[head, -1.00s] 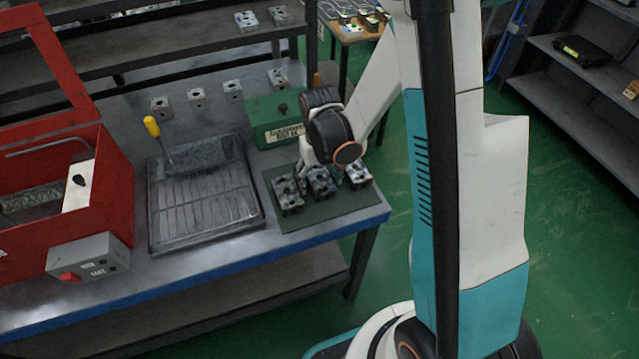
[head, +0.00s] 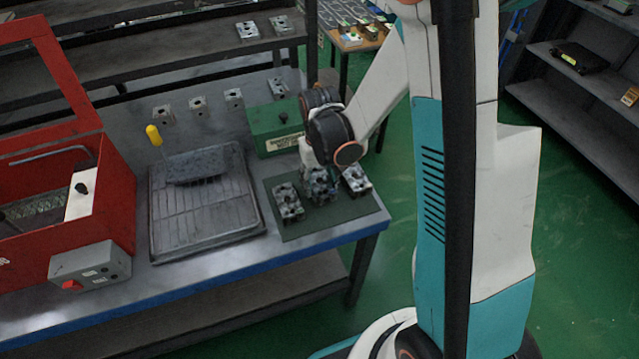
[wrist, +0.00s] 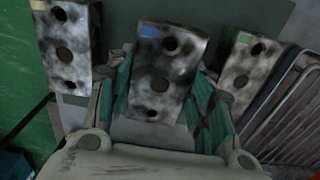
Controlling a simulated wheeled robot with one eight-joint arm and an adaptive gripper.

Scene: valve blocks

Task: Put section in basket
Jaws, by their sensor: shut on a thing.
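Three grey, stained valve sections stand in a row on a dark green mat (head: 345,220). The left section (head: 288,202) and right section (head: 357,179) stand free on either side of the middle section (head: 320,190). My gripper (wrist: 163,105) is over the middle section, with its teal fingers shut on that section's two sides. In the wrist view the held section (wrist: 160,75) shows a blue mark; one neighbour (wrist: 236,72) has a green mark and the other (wrist: 70,50) a yellowish one. The wire basket (head: 205,222) lies left of the mat. Whether the held section is clear of the mat cannot be told.
A green box (head: 278,128) stands behind the mat, and several more blocks line the table's back. A red open machine (head: 105,205) and a grey switch box (head: 90,265) stand at left.

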